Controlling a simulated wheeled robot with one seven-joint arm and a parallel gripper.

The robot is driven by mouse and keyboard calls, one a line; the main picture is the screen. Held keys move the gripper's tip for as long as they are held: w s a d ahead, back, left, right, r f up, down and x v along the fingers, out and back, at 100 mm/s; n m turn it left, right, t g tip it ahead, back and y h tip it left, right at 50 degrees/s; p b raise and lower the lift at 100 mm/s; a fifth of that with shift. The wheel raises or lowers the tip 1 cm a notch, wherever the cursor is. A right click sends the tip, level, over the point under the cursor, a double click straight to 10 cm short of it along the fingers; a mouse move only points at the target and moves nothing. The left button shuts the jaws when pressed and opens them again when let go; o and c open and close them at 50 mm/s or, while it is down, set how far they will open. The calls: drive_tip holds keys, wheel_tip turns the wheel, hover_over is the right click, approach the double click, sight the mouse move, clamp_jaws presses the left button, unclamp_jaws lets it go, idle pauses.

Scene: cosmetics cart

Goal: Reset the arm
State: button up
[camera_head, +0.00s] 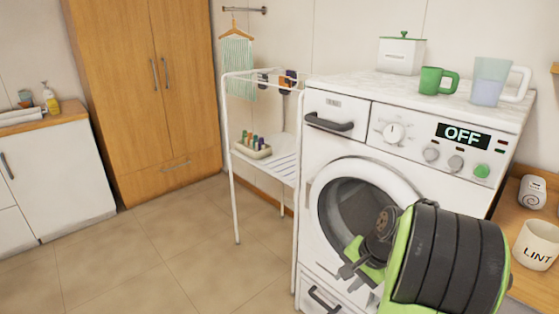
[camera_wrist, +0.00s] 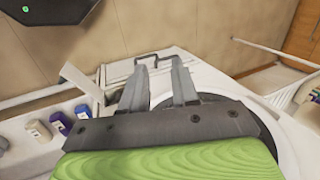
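My gripper (camera_head: 349,260) is in front of the round door of the washing machine (camera_head: 340,130) in the head view. My green and black arm link covers the lower right of the machine. In the wrist view, the two grey fingers of my gripper (camera_wrist: 160,66) stand apart with nothing between them, so it is open and empty. The fingers point past the machine's edge toward the tiled floor in that view. The machine's door is shut, and its panel display (camera_head: 462,136) reads OFF.
A white drying rack (camera_head: 233,150) with a caddy (camera_head: 253,152) stands left of the machine. A green mug (camera_head: 432,81), a pitcher (camera_head: 488,82) and a white box (camera_head: 400,56) stand on top. A LINT pot (camera_head: 537,246) sits at right. The floor at left is clear.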

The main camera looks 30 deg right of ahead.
drive_tip(key=s+a+r+n+h, duration=0.1)
drive_tip(key=a+r+n, duration=0.3)
drive_tip(key=a, duration=0.5)
drive_tip(key=s+a+r+n, duration=0.1)
drive_tip(key=a+r+n, duration=0.3)
drive_tip(key=a, duration=0.4)
drive_tip(key=s+a+r+n+t, duration=0.2)
drive_tip(key=s+a+n, duration=0.5)
drive_tip(key=s, duration=0.2)
wheel_tip(320, 180, up, 15)
drive_tip(key=p, duration=1.5)
drive_tip(key=shift+w+p, duration=0.3)
drive_tip(key=shift+f, duration=0.15)
